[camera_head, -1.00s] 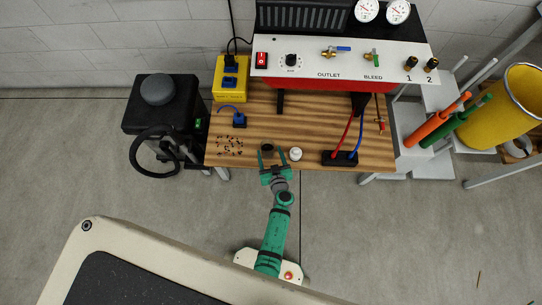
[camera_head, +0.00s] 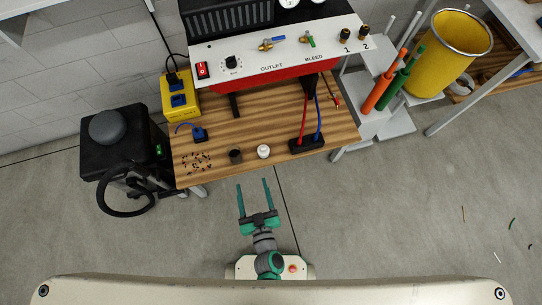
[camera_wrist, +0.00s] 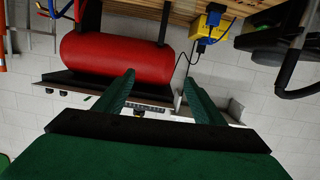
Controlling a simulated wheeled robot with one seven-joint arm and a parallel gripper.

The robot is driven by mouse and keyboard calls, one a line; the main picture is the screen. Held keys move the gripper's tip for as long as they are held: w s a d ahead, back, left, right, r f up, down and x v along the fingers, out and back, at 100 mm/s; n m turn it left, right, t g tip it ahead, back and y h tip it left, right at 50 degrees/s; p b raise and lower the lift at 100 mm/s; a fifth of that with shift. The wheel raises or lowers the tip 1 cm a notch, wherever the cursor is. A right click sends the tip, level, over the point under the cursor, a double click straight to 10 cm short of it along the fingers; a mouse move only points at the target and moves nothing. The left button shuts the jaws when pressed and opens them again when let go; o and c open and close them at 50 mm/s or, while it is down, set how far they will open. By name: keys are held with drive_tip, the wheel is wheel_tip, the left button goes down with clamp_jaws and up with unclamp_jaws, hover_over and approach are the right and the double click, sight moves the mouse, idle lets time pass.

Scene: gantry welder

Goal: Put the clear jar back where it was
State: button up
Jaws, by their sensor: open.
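A small dark, see-through-looking jar (camera_head: 236,156) stands upright near the front edge of the wooden bench (camera_head: 220,130); it may be the clear jar, but it is too small to be sure. A white jar (camera_head: 263,151) stands just to its right, apart from it. My gripper (camera_head: 253,183) is open and empty, over the floor in front of the bench edge, its fingers pointing toward the bench. In the wrist view my two green fingers (camera_wrist: 158,78) are spread with nothing between them; neither jar shows there.
Small dark bits (camera_head: 196,162) lie left of the jars. A black block (camera_head: 307,144) with red and blue leads stands to the right. A yellow box (camera_head: 180,97) and the red tank (camera_wrist: 118,55) are further back. The floor before the bench is clear.

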drive_tip(key=s+d+r+m+h, duration=0.1)
drive_tip(key=s+d+r+h, duration=0.1)
drive_tip(key=s+r, duration=0.4)
drive_tip(key=s+d+r+m+h, duration=0.1)
drive_tip(key=s+d+r, duration=0.3)
drive_tip(key=r, duration=0.9)
drive_tip(key=shift+s+d+m+h, duration=0.35)
drive_tip(key=shift+s+m, duration=0.25)
drive_tip(key=shift+s, duration=0.45)
